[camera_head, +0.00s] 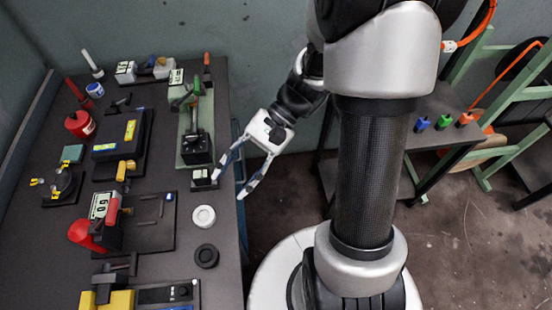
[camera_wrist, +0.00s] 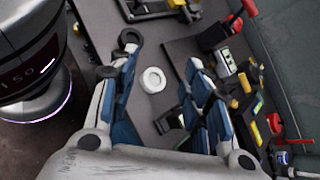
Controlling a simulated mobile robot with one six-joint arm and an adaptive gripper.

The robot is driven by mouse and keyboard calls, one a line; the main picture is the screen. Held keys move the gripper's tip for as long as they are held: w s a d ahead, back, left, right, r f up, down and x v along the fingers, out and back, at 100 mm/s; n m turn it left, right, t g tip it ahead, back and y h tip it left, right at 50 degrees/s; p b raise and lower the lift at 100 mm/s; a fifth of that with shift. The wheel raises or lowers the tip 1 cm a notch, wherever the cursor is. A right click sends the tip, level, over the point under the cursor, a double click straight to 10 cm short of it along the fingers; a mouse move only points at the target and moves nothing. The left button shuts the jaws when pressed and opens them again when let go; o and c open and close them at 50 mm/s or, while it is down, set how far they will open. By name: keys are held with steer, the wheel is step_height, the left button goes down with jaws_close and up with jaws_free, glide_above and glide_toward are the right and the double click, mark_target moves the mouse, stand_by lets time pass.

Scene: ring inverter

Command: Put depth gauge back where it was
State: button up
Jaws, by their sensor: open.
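My gripper (camera_head: 230,188) is open and empty at the table's right edge, its fingers pointing down-left in the head view. In the wrist view my gripper (camera_wrist: 163,60) has its blue-padded fingers wide apart. A small dark block with a pale display (camera_head: 203,177) sits on the table beside one fingertip; I cannot tell for sure if it is the depth gauge. A white ring (camera_head: 204,216) lies flat nearby and shows between the fingers in the wrist view (camera_wrist: 153,79). A black ring (camera_head: 206,256) lies in front of it.
The dark table (camera_head: 222,285) is crowded on its left and middle. A green-based press (camera_head: 195,145), a dark plate with a red-handled tool (camera_head: 90,235), a red can (camera_head: 79,124) and a yellow-and-black fixture (camera_head: 110,298) stand there. A side bench (camera_head: 450,130) holds small coloured bottles.

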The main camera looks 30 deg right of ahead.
steer(key=s+d+r+n+t+h, duration=0.2)
steer(key=s+r+n+t+h, duration=0.1)
steer(key=s+r+n+h, duration=0.1)
steer(key=s+d+r+n+t+h, duration=0.3)
steer(key=r+n+h, duration=0.3)
steer(key=r, duration=0.2)
steer(key=shift+s+d+r+t+h, duration=0.15)
steer(key=shift+s+d+t+h, duration=0.25)
steer(key=shift+t, duration=0.4)
